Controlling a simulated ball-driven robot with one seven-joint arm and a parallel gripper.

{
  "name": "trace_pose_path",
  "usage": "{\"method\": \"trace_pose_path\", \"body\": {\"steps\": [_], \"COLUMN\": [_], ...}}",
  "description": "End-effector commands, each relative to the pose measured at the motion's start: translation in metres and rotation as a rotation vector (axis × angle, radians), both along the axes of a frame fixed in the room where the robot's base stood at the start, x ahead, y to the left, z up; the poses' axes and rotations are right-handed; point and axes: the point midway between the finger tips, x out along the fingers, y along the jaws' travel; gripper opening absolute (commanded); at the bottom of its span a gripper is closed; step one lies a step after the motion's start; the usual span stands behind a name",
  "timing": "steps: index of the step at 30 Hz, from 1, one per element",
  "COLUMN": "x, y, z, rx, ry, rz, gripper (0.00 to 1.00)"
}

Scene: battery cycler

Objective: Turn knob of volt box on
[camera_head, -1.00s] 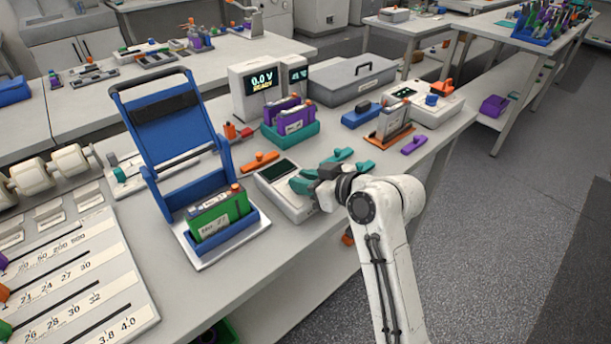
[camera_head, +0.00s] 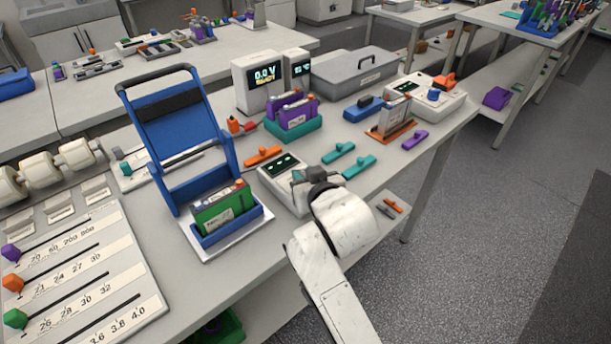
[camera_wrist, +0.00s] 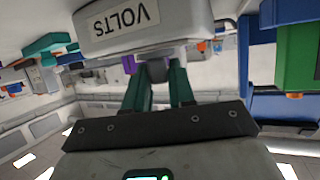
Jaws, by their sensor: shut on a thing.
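The volt box (camera_head: 272,176) is a small white box on the front bench, with a dark display lit by green marks. In the wrist view its VOLTS label (camera_wrist: 122,20) appears upside down. A dark grey knob (camera_wrist: 157,70) sticks out from the box's face. My gripper (camera_wrist: 160,82) has its two teal fingers on either side of the knob and is shut on it. In the head view my gripper (camera_head: 303,177) is at the right side of the box, and my wrist hides the knob there.
A blue stand with a green cell (camera_head: 219,214) is left of the box. An orange clip (camera_head: 262,155) lies behind it; teal clips (camera_head: 338,152) lie to its right. A purple-celled teal holder (camera_head: 293,128) and a meter reading 0.0 V (camera_head: 264,75) stand farther back. The floor at right is clear.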

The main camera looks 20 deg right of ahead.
Motion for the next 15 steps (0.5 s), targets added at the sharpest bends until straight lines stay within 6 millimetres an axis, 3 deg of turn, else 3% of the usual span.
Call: {"method": "trace_pose_path", "body": {"steps": [11,12,15], "x": [-0.0006,-0.0006,-0.0005], "y": [0.0002,0.0002,0.0003], "z": [-0.003,-0.003,-0.0028], "rx": [-0.001,0.0,0.0], "ry": [0.008,0.008,0.007], "rz": [-0.003,-0.002,-0.002], "gripper": [0.0,0.28,0.37]}}
